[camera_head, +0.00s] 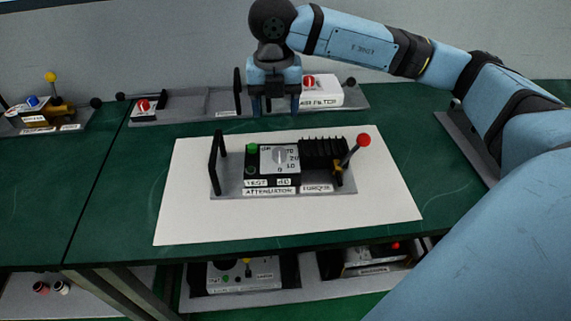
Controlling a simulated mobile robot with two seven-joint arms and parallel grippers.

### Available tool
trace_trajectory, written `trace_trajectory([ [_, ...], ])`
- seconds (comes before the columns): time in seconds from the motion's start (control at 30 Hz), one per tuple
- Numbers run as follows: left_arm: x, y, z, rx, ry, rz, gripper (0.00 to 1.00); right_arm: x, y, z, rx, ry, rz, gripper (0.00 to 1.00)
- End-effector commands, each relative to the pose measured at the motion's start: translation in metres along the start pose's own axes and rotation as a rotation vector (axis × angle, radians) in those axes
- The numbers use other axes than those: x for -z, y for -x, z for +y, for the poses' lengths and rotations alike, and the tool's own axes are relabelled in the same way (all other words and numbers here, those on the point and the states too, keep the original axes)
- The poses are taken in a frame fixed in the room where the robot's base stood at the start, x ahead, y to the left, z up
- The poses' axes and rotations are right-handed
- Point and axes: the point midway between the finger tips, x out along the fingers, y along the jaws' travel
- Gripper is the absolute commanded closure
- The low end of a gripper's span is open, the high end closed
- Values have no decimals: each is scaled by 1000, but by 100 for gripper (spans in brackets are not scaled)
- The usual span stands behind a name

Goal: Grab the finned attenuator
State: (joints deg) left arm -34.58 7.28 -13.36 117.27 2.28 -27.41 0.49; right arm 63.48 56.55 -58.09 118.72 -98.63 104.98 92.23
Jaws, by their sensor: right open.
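The finned attenuator (322,150) is a black block with upright fins on the right part of a grey base plate (225,183). The plate lies on a white sheet (185,215) on the green table. Beside the fins is a panel with a grey dial (279,158) and a green button (252,148). A red-knobbed lever (363,140) leans up at the right end. My right gripper (275,106) points down, open and empty, behind and above the plate, apart from it. My left gripper is not in view.
A black upright handle (216,160) stands at the plate's left end. Behind are a white filter box (322,92) and a unit with a red knob (143,105). At the left is a unit with a yellow-knobbed lever (50,77). The sheet's front is clear.

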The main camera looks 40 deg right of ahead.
Motion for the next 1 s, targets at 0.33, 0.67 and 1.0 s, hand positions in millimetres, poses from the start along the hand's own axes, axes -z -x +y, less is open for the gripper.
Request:
trace_trajectory([
  [0.33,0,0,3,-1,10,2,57,0,-65,0,0,3,5,36],
  [0.67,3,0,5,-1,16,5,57,-6,-94,-4,0,3,5,36],
  [1.0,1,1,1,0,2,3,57,-9,-127,-5,-2,5,5,36],
])
